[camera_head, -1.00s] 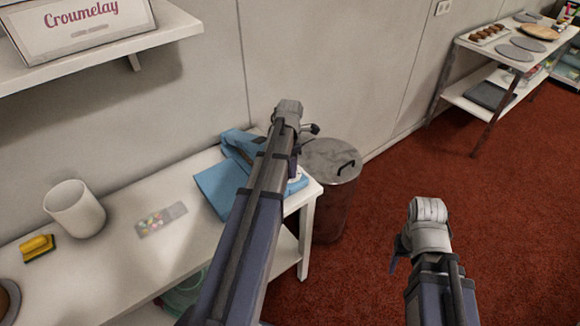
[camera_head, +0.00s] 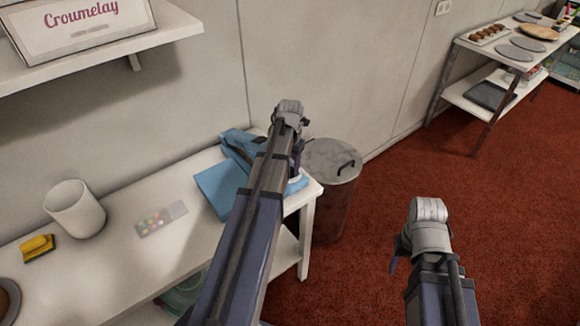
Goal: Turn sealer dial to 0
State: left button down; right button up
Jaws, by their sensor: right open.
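The blue sealer (camera_head: 220,186) stands at the right end of the white table. Its right part is hidden behind my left arm, with a bit of it showing on the arm's far side. I cannot make out the dial. My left gripper (camera_head: 298,152) is over the sealer's right side, mostly hidden by its own arm. I cannot tell whether its jaws are open or touch the sealer. My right gripper (camera_head: 396,262) is open, seen only in small part beside its wrist, over the red floor and well right of the table.
On the white table (camera_head: 110,262) are a white cup (camera_head: 75,208), a yellow sponge (camera_head: 38,247) and a small card with coloured dots (camera_head: 162,219). A metal bin (camera_head: 333,190) stands close by the table's right end. A shelf (camera_head: 110,55) overhangs the table. Red floor (camera_head: 460,180) is clear at right.

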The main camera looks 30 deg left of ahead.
dwell(0.4)
pick_arm(q)
jog(key=shift+c, duration=1.9)
grip_release()
jog(key=shift+r, duration=0.15)
notch_tip(320, 180, up, 8)
jog(key=p, duration=0.8)
jog(key=shift+f, duration=0.2)
